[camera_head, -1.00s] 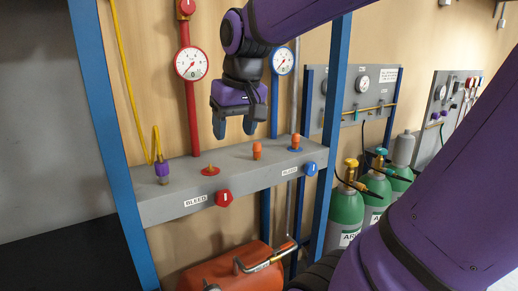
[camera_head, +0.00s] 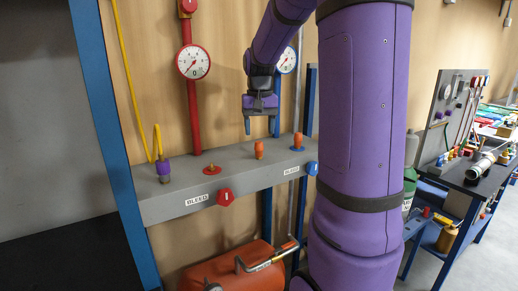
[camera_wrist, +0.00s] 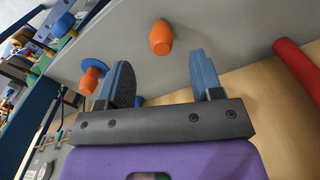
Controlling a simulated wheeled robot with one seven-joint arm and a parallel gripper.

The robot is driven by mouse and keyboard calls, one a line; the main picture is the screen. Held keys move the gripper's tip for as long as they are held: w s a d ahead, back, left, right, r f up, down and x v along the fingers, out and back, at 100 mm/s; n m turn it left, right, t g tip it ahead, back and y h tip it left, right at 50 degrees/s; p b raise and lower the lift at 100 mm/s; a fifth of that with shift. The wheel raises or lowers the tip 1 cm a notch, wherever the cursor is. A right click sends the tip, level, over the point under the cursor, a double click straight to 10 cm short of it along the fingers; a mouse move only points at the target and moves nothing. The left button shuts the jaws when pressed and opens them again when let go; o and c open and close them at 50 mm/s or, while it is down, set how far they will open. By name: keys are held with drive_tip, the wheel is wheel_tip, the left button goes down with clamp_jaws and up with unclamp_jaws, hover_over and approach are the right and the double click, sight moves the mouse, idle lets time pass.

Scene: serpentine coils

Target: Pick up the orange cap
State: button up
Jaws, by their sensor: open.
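An orange cap (camera_head: 259,149) stands upright on the grey shelf, with no coloured base under it. In the wrist view this cap (camera_wrist: 161,38) lies beyond the fingertips, roughly in line with the gap between them. A second orange cap (camera_head: 298,140) sits on a blue flange at the right; it also shows in the wrist view (camera_wrist: 89,82), left of the left finger. My gripper (camera_head: 261,126) is open and empty, above the first cap in the head view, pointing down. In the wrist view its two blue fingers (camera_wrist: 164,78) are spread and apart from both caps.
The grey shelf (camera_head: 225,178) also carries a red flange with a small fitting (camera_head: 211,169) and a purple fitting with a yellow hose (camera_head: 164,168). Red and blue knobs stick out in front. A red pipe with a gauge (camera_head: 193,62) rises behind. Blue posts frame the shelf.

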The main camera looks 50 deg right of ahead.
sight(259, 142)
drive_tip(key=shift+w+f, duration=0.1)
drive_tip(key=shift+f, duration=3.25)
drive_tip(key=c, duration=1)
